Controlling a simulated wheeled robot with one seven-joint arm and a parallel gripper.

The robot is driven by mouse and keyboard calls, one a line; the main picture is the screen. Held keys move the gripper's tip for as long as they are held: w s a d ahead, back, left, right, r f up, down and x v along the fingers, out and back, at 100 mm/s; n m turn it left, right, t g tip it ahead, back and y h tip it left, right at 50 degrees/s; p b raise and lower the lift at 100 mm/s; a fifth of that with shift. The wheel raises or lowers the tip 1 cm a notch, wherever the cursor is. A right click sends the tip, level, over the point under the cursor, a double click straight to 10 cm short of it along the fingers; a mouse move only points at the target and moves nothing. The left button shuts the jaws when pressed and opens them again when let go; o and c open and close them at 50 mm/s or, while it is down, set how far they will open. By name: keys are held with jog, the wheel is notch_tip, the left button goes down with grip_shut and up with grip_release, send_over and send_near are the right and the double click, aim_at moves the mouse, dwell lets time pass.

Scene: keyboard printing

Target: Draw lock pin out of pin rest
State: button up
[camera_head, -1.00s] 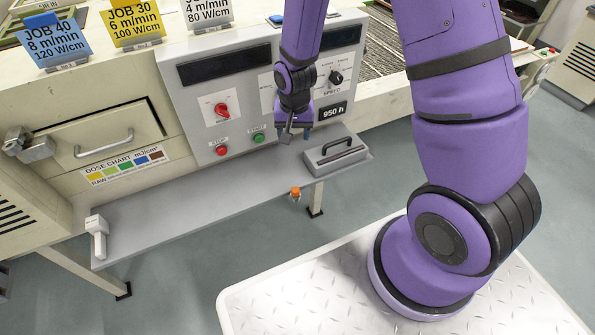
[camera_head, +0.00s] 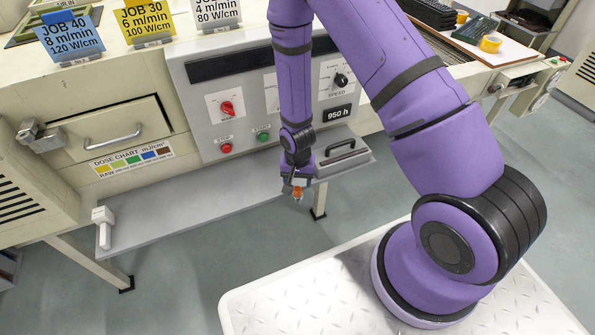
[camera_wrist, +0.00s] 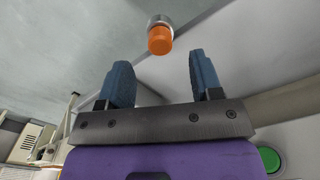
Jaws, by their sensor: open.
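The lock pin shows an orange cap (camera_wrist: 159,40) with a grey metal collar in the wrist view, just beyond and between the fingertips. In the head view the orange cap (camera_head: 297,192) is at the front edge of the grey shelf, right by my gripper (camera_head: 297,183). In the wrist view my gripper (camera_wrist: 157,78) is open, its two blue fingers apart with nothing between them. The pin rest (camera_wrist: 160,20) seems to be the grey round part behind the cap; most of it is hidden, and the pin's shaft does not show.
The grey shelf (camera_head: 190,208) runs along the machine front. A grey block with a black handle (camera_head: 342,152) sits just right of my gripper. Red (camera_head: 225,148) and green (camera_head: 263,138) buttons are above the shelf.

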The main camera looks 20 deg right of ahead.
aim_at(298, 189)
jog(key=shift+f, duration=2.55)
grip_shut()
jog(key=shift+r, duration=3.25)
jog(key=shift+r, duration=2)
